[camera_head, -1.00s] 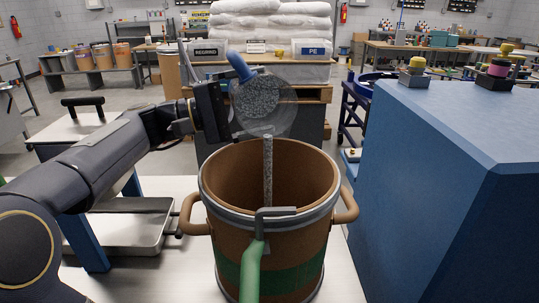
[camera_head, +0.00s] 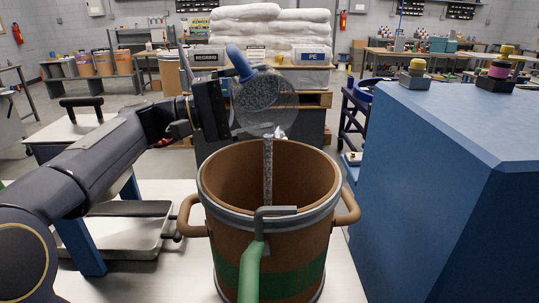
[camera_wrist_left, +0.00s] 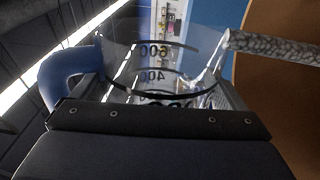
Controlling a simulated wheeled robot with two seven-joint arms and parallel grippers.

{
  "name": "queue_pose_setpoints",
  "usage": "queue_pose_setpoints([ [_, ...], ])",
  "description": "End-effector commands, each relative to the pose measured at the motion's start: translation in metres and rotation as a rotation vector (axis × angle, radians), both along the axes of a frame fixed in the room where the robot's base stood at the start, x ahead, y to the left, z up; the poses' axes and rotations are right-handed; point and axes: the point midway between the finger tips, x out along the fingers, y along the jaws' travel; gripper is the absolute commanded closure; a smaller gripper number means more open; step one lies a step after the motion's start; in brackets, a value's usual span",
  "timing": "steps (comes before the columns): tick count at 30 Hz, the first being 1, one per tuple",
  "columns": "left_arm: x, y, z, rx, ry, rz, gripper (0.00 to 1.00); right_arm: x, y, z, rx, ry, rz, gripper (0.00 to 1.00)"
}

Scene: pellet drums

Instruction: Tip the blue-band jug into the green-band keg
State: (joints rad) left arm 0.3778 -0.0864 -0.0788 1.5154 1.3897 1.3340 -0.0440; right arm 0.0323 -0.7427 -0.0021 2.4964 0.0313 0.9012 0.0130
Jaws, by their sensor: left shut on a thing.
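The blue-band jug (camera_head: 281,98) is clear, with a blue handle (camera_head: 239,62) and grey pellets inside. It is tipped above the keg, and a narrow stream of pellets (camera_head: 268,165) falls from its lip into the keg's mouth. My left gripper (camera_head: 222,106) is shut on the jug at its left side. The left wrist view shows the jug's measuring marks (camera_wrist_left: 160,75) and the stream at the upper right. The green-band keg (camera_head: 300,235) is brown, upright and open, with a grey rim and side handles. Its bottom inside is hidden. My right gripper is out of view.
A large blue cabinet (camera_head: 440,170) stands close on the right. A grey tray-like platform (camera_head: 125,240) lies left of the keg. A green-handled metal bar (camera_head: 252,265) stands at the keg's front. White sacks on a pallet are behind.

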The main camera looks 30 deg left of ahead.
Motion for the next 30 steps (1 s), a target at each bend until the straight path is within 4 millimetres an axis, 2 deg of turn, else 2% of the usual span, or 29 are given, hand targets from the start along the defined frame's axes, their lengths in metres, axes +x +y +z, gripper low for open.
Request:
queue_pose_setpoints([
  [27,-0.005,-0.004,0.004,0.066,-0.077,0.0,0.46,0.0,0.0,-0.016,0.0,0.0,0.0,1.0],
  [29,-0.004,-0.003,0.006,0.06,-0.069,0.0,0.46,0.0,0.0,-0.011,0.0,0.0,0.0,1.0],
  [30,-0.001,-0.001,0.011,0.025,-0.026,0.002,0.46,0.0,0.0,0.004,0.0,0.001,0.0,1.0],
])
